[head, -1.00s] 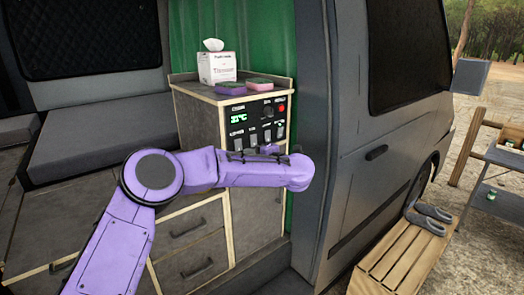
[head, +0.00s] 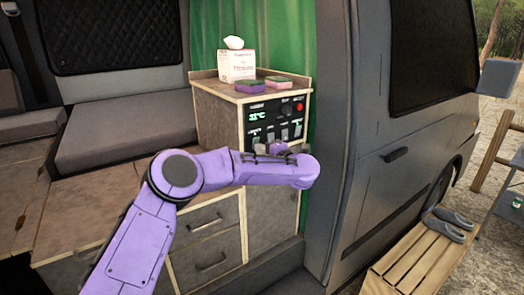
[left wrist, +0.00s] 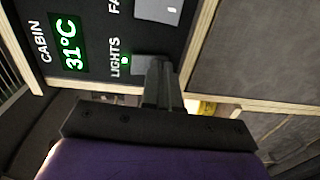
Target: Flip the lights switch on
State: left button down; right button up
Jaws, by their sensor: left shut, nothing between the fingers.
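The control panel (head: 272,112) is black, with a green temperature display and a row of switches, on the front of the cabinet. In the left wrist view, the lights switch (left wrist: 141,66) is a grey rocker beside the word LIGHTS, with a small green dot glowing next to the label. My left gripper (left wrist: 157,68) is shut and empty. Its fingertips overlap the right part of this switch; I cannot tell whether they touch it. In the head view, my left gripper (head: 272,149) is at the lower edge of the panel, partly hidden by my purple arm. My right gripper is not in view.
A tissue box (head: 237,65) and two sponges (head: 263,84) stand on the cabinet top (head: 215,84), above the panel. The van door (head: 375,155) stands to the right. A wooden bench (head: 425,255) with grey shoes (head: 447,226) is outside.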

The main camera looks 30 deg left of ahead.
pick_arm(q)
jog(key=f+b+v, duration=0.2)
jog(key=b+v, duration=0.2)
jog(key=v, duration=1)
jog(key=shift+w+f, duration=0.1)
jog(key=shift+f, duration=0.1)
